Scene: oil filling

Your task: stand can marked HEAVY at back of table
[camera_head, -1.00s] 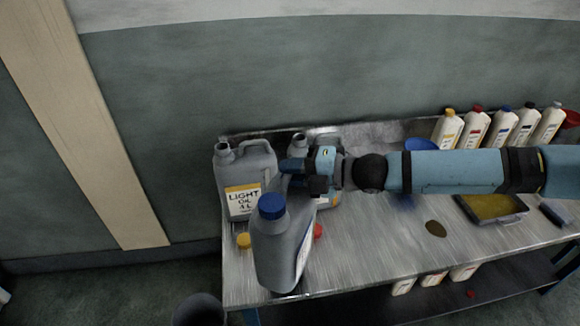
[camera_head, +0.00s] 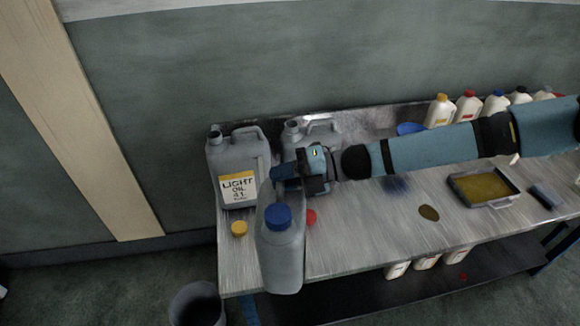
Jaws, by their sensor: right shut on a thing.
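A grey can with a blue cap (camera_head: 281,252) is in front of the other cans, near the front left edge of the table (camera_head: 350,240). My right gripper (camera_head: 284,177) is shut on it at its upper back, where the handle is mostly hidden. No lettering shows on this can from here. A grey can labelled LIGHT OIL 4L (camera_head: 236,164) stands open at the back left. Another open grey can (camera_head: 294,142) stands beside it, partly hidden by my gripper, its label hidden. I cannot read HEAVY on any can. My left gripper is out of view.
A yellow cap (camera_head: 239,228) and a red cap (camera_head: 311,217) lie near the held can. A tray of yellow liquid (camera_head: 484,187), a dark spot (camera_head: 429,213) and several white bottles (camera_head: 440,110) are to the right. A bin (camera_head: 197,305) stands on the floor.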

